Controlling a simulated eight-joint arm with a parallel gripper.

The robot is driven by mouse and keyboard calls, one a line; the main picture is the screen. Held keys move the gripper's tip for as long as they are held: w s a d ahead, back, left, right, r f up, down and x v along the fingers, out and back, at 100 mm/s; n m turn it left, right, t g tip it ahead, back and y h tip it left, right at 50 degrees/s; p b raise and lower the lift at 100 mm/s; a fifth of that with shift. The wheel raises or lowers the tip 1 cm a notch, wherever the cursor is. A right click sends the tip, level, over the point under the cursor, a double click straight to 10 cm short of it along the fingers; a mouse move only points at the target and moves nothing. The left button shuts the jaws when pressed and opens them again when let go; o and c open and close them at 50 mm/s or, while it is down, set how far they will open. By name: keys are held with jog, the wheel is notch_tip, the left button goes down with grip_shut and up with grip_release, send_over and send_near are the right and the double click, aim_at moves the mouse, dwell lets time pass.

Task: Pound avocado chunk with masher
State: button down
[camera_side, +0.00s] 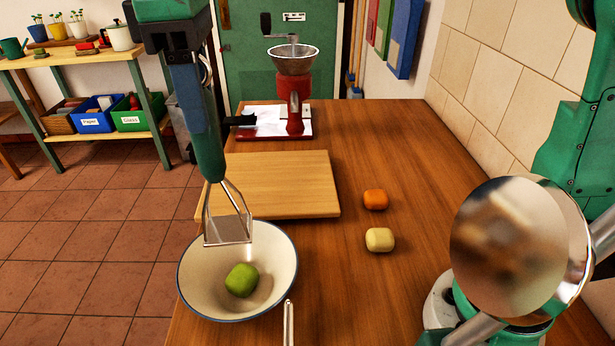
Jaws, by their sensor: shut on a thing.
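The green avocado chunk (242,280) lies in the white bowl (194,286) with a dark rim, at the near left of the wooden counter. The masher (208,150) has a green handle and a flat metal head. It hangs upright, its head over the back part of the bowl, above and slightly left of the chunk and apart from it. My gripper (190,60) is at the upper left, shut on the masher's handle. Its fingers partly hide the handle's top.
A wooden cutting board (290,185) lies behind the bowl. An orange chunk (375,199) and a pale chunk (379,240) sit to the right. A red grinder (293,90) stands at the back. A shiny round metal thing (510,245) is at the near right.

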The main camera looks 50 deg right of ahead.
aim_at(216, 178)
jog(key=shift+f, duration=4.45)
jog(key=shift+r, duration=0.55)
jog(key=shift+f, duration=0.55)
jog(key=shift+r, duration=0.55)
jog(key=shift+f, duration=0.55)
jog(key=shift+r, duration=0.55)
jog(key=shift+f, duration=0.6)
